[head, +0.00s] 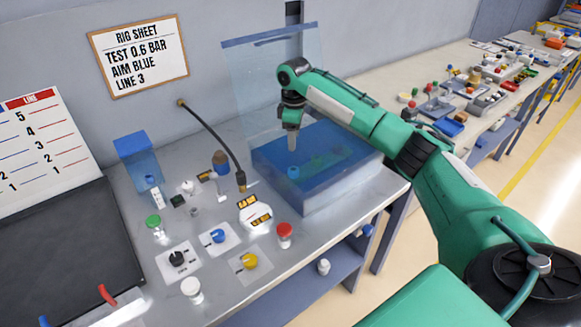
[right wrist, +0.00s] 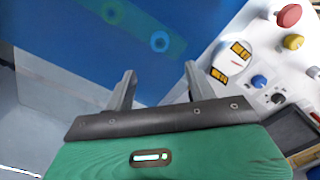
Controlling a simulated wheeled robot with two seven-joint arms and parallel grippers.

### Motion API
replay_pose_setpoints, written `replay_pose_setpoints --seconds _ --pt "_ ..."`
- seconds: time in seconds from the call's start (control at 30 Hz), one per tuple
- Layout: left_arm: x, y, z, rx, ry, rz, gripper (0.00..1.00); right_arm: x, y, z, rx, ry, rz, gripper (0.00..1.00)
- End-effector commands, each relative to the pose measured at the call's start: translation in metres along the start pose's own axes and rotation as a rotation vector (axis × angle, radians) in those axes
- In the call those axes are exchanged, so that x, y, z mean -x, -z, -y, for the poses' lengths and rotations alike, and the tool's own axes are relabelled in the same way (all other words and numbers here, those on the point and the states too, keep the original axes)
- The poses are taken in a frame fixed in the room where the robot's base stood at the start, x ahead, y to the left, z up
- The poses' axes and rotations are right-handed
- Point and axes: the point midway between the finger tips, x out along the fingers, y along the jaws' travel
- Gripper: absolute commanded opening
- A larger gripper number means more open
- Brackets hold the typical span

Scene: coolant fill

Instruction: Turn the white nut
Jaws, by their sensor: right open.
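My right gripper (head: 292,143) hangs, fingers down, over the blue see-through tank (head: 330,190). In the right wrist view its two fingers (right wrist: 160,72) are apart with nothing between them. A blue ring (head: 293,172) shows in the tank just below the fingertips; it also shows in the right wrist view (right wrist: 160,41), ahead of the fingers. A greenish strip with a second round fitting (right wrist: 112,12) lies beside it. I cannot surely pick out a white nut; a white round cap (head: 191,288) stands at the bench's front. My left gripper is out of view.
A clear panel (head: 272,75) stands upright behind the tank. Left of the tank are a black hose (head: 212,135), a red knob (head: 284,232), a yellow knob (head: 250,260), a blue knob (head: 218,236) and a green-capped jar (head: 154,224). A dark board fills the bench's left.

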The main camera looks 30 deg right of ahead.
Motion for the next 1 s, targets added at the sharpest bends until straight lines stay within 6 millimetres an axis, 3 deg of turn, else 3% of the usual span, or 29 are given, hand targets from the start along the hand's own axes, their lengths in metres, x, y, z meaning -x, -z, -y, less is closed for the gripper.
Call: replay_pose_setpoints --seconds 0.1,0.23,0.6,1.0 --pt "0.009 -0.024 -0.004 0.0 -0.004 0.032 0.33 -0.02 -0.001 0.001 0.0 0.003 0.004 0.56" --pt "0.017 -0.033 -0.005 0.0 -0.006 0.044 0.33 -0.048 -0.001 0.001 0.001 0.003 0.004 0.56" --pt "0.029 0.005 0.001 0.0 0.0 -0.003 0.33 -0.113 0.0 0.001 0.002 0.002 0.002 0.56" --pt "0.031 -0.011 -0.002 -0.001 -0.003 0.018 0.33 -0.126 0.0 0.001 0.001 -0.001 0.0 0.56"
